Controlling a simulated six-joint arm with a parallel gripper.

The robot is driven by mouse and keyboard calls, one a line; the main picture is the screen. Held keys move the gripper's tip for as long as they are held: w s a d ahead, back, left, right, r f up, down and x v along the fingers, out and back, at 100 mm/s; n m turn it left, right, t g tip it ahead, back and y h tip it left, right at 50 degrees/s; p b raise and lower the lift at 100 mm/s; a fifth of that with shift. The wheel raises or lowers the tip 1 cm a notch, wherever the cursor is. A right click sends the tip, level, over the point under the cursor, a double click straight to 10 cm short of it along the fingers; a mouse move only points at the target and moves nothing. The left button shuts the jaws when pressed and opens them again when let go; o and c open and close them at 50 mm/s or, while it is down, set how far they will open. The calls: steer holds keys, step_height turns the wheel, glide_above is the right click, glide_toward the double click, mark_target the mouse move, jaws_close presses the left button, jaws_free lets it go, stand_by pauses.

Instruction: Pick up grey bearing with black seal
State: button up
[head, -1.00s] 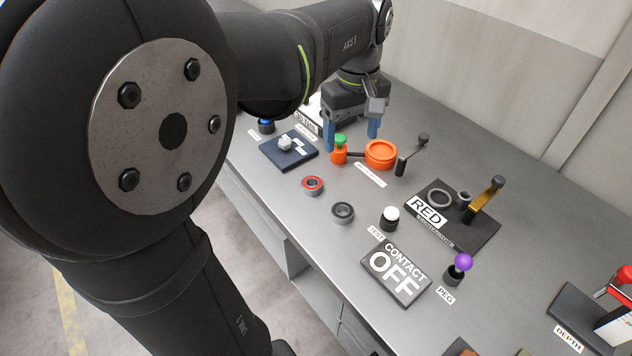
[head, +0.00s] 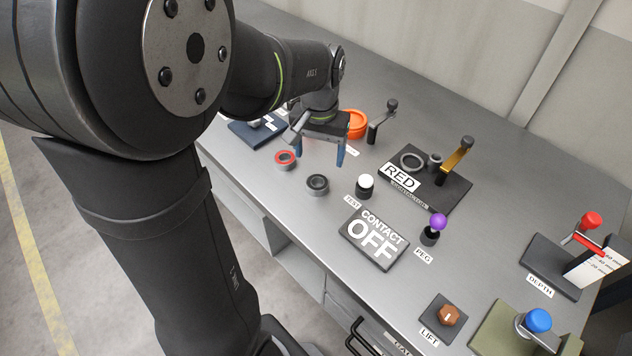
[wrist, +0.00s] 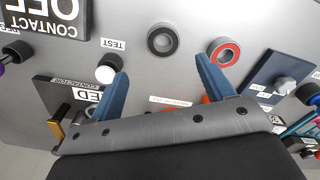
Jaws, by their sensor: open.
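The grey bearing with the black seal (head: 317,184) lies flat on the metal bench, and it also shows in the wrist view (wrist: 162,39) ahead of the gap between my fingers. A second bearing with a red seal (head: 286,160) lies to its left, and to its right in the wrist view (wrist: 224,51). My gripper (head: 321,157) is open, with its blue fingers apart and nothing between them. It is above the bench, behind the black-sealed bearing in the head view. In the wrist view the fingertips (wrist: 161,66) point toward the bearings.
A white-topped button (head: 365,186) and the CONTACT OFF plate (head: 374,240) stand right of the bearing. An orange ring (head: 354,124) and a crank handle (head: 382,122) are behind my gripper. A black RED board (head: 452,194) is farther right. Bare bench surrounds the bearings.

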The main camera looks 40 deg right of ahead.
mark_target(318, 181)
steer(key=f, duration=0.9)
steer(key=shift+w+f, duration=0.25)
steer(key=shift+f, duration=0.1)
steer(key=c, duration=1.2)
steer(key=shift+r, duration=0.1)
